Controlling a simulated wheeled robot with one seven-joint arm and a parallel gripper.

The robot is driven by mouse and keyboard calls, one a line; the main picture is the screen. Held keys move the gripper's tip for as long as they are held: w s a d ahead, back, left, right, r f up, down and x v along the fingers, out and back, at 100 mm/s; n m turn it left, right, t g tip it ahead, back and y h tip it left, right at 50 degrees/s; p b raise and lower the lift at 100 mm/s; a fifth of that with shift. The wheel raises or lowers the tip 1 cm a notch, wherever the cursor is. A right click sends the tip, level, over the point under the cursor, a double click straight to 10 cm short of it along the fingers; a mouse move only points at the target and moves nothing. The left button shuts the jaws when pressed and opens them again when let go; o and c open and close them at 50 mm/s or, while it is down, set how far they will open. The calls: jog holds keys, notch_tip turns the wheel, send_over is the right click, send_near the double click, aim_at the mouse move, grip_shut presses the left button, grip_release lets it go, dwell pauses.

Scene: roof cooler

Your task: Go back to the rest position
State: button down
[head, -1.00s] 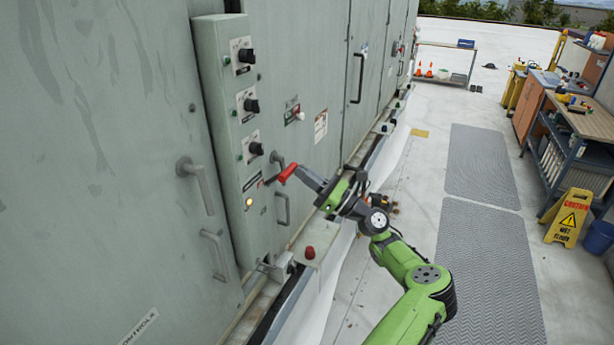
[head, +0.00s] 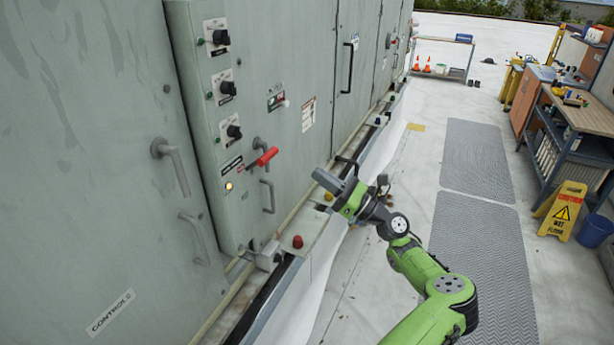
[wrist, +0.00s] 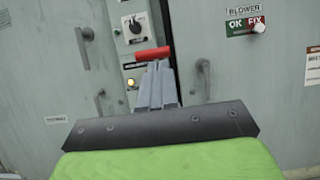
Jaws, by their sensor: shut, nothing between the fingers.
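My gripper (head: 328,181) is at the end of my green arm, out in front of the grey cabinet and apart from it. In the wrist view the fingers (wrist: 157,85) are together with nothing between them. A red lever handle (head: 265,157) sticks out from the low part of the control panel (head: 208,130). It lies to the left of my gripper in the head view, with a clear gap. In the wrist view the red handle (wrist: 153,53) shows just beyond the fingertips. A lit amber lamp (head: 228,187) is below the lever.
Several black knobs line the panel. Cabinet door handles (head: 172,165) stick out on the left. A ledge with a red button (head: 297,242) runs along the cabinet base. Grey mats (head: 480,250) cover the floor at right, near a yellow wet-floor sign (head: 562,212) and a workbench (head: 585,120).

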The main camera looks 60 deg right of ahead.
jog(key=shift+s, duration=1.25)
jog(key=shift+s, duration=0.15)
